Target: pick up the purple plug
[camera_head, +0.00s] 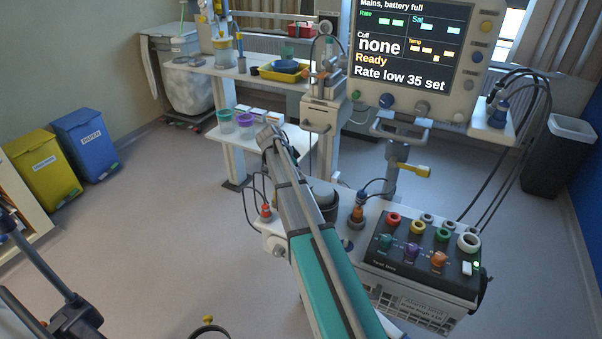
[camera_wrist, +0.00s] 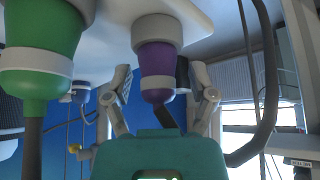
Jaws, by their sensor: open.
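The purple plug (camera_wrist: 157,66) hangs below a pale surface (camera_wrist: 110,10) in the wrist view, with a pale ring near its lower end and a dark lead below. My gripper (camera_wrist: 160,92) is open, with one finger on each side of the plug in the picture. The plug covers part of the right finger's pad; I cannot tell whether they touch. In the head view my arm (camera_head: 320,250) reaches forward, and its fingertips cannot be made out. A purple plug-like part (camera_head: 411,251) shows on the black panel there; I cannot tell whether it is the same one.
A larger green plug (camera_wrist: 40,55) hangs close by at the left in the wrist view, with a blue plug (camera_wrist: 80,92) behind. A thick dark cable (camera_wrist: 268,85) loops at the right. The monitor (camera_head: 415,45) and panel box (camera_head: 425,262) stand right of my arm.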

